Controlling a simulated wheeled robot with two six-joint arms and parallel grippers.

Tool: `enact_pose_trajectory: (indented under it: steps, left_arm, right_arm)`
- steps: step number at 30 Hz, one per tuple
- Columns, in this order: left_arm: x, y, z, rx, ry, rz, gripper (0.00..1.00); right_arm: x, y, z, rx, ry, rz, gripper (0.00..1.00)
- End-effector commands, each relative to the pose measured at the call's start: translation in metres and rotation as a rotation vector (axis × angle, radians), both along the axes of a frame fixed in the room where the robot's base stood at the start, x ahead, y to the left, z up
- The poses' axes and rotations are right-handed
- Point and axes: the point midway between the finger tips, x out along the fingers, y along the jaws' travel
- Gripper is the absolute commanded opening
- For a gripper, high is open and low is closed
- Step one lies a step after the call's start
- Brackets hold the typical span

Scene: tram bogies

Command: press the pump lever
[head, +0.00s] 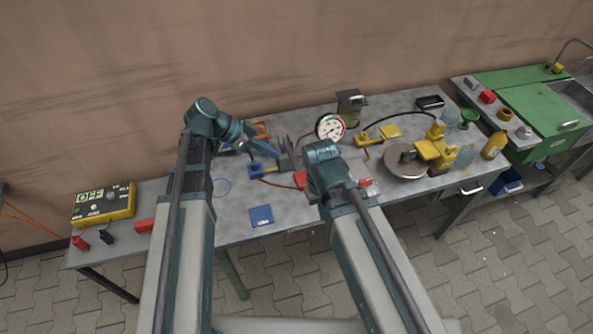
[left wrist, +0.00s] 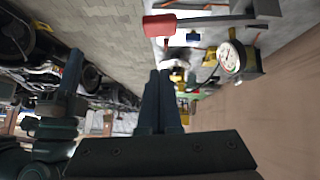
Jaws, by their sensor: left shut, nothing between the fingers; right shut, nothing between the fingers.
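A yellow pump (head: 371,138) lies on the grey workbench right of the round gauge, with a flat yellow lever plate (head: 391,131) at its right end. A black hose runs near it. My left gripper (head: 266,150) is shut and empty above the bench, left of the gauge and well apart from the pump. Its shut fingers (left wrist: 160,100) show in the left wrist view and point along the bench toward small yellow parts, too small to tell apart. My right wrist hangs over the bench front, left of the pump; its gripper is hidden.
A yellow clamp (head: 435,148) and a grey disc (head: 405,161) are to the right. A yellow OFF box (head: 103,204) sits at the left end.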

Motion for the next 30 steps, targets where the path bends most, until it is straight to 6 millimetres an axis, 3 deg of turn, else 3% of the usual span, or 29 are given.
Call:
enact_pose_trajectory:
  steps: [14,30]
  left_arm:
    - [0.001,-0.005,-0.008,-0.003,-0.005,-0.004,0.0]
    - [0.013,-0.072,-0.082,-0.002,-0.004,-0.003,0.0]
  right_arm:
    - [0.0,0.0,-0.008,-0.001,0.002,0.0,0.0]
    - [0.0,0.0,-0.082,0.0,0.001,-0.001,0.0]
